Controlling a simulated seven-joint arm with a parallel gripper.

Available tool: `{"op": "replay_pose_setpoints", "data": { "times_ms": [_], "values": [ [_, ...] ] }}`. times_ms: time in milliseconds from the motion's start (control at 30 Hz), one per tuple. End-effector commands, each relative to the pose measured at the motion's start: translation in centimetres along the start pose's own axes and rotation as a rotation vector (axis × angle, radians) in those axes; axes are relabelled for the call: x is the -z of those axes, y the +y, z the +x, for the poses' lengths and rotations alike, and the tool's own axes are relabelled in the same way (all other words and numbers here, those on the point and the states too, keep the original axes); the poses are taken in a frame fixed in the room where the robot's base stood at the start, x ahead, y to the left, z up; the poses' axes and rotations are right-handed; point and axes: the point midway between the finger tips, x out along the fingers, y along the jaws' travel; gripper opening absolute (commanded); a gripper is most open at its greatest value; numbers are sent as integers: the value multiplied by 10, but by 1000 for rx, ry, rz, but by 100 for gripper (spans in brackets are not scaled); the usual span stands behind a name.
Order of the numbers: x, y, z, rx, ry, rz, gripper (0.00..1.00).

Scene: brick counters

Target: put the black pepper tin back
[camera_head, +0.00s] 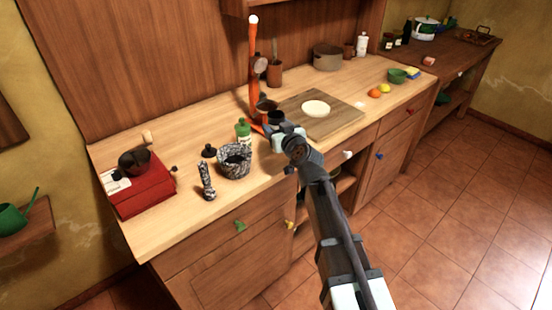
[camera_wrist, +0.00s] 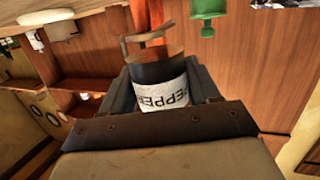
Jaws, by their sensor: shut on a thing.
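The black pepper tin (camera_wrist: 160,72) is between my gripper's fingers in the wrist view. It has a dark body and a white label reading PEPPER, which appears upside down there. My gripper (camera_head: 279,130) is shut on it above the counter, just left of the cutting board. In the head view, the tin's dark top (camera_head: 275,117) shows beyond the fingers, in front of the orange post. I cannot tell whether the tin touches the counter.
The orange post (camera_head: 253,60) stands close behind the tin. A green bottle (camera_head: 243,130) and a speckled pot (camera_head: 234,161) are to its left. The cutting board (camera_head: 345,121), with a pale round thing (camera_head: 315,108) on it, lies right. The counter's front left (camera_head: 175,235) is clear.

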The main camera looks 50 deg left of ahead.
Motion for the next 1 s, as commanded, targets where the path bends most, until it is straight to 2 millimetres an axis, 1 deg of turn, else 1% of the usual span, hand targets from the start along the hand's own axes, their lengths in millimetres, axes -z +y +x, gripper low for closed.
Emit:
{"op": "replay_pose_setpoints", "data": {
  "times_ms": [33, 100, 267, 367, 600, 700, 867, 1000],
  "values": [
    [5, 0, 2, 16, 4, 3, 21],
    [6, -2, 0, 34, 7, 10, 21],
    [4, -2, 0, 52, 12, 21, 21],
    [-6, -2, 2, 55, 12, 26, 21],
    [-40, -3, 7, 54, 12, 28, 21],
    [-49, -3, 8, 54, 12, 28, 21],
    [-56, -4, 10, 54, 13, 28, 21],
    [-73, -4, 12, 53, 11, 29, 21]
  ]
}}
